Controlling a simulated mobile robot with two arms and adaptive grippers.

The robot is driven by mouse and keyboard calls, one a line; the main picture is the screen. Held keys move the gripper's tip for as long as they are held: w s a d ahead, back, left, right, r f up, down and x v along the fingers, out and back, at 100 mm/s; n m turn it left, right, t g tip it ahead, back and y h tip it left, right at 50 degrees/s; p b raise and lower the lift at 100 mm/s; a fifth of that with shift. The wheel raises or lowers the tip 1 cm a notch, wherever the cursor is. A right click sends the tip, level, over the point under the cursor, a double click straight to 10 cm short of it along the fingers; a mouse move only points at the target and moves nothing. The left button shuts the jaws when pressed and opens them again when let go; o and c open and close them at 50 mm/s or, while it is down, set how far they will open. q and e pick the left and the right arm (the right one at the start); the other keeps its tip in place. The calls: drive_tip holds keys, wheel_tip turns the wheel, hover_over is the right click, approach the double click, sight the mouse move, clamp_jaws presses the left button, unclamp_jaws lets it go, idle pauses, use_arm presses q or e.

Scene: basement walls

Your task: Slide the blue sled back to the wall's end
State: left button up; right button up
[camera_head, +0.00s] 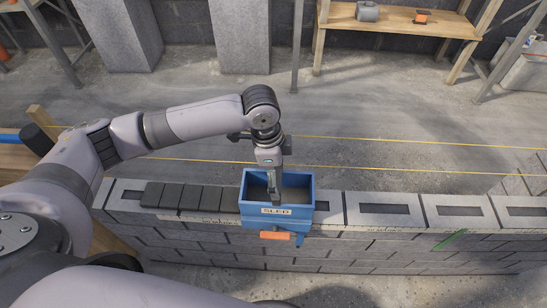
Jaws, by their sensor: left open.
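The blue sled (252,222) is an open box labelled SLED, sitting on top of the block wall (190,236) near the middle of the view. Dark grey material shows inside it, and an orange piece (274,235) is on its front. My left gripper (275,196) points down into the sled's opening; its fingertips are partly hidden, and I cannot tell whether they touch the sled. My left gripper is open. To the sled's left, a dark strip of mortar pads (190,197) lies on the wall top. My right gripper is not in view.
Bare hollow blocks (383,209) continue along the wall to the right, with a green mark (450,240) on the face. Yellow strings (400,142) run behind the wall. A wooden bench (400,20) and grey columns (240,35) stand farther back.

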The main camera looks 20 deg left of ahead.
sight(294, 210)
use_arm(q)
drive_tip(key=shift+w+d+f, duration=0.1)
drive_tip(key=shift+d+f, duration=0.1)
drive_tip(key=shift+f, duration=1.1)
drive_tip(key=shift+w+d+f, duration=0.1)
drive_tip(key=shift+d+f, duration=0.1)
drive_tip(key=shift+f, duration=1.1)
drive_tip(key=shift+c, duration=0.4)
drive_tip(key=shift+s, duration=0.15)
drive_tip(key=c, duration=1.6)
drive_tip(key=shift+o, duration=0.2)
drive_tip(key=shift+s+f+p, duration=0.1)
drive_tip(key=shift+f+p, duration=0.05)
drive_tip(key=shift+p, duration=0.2)
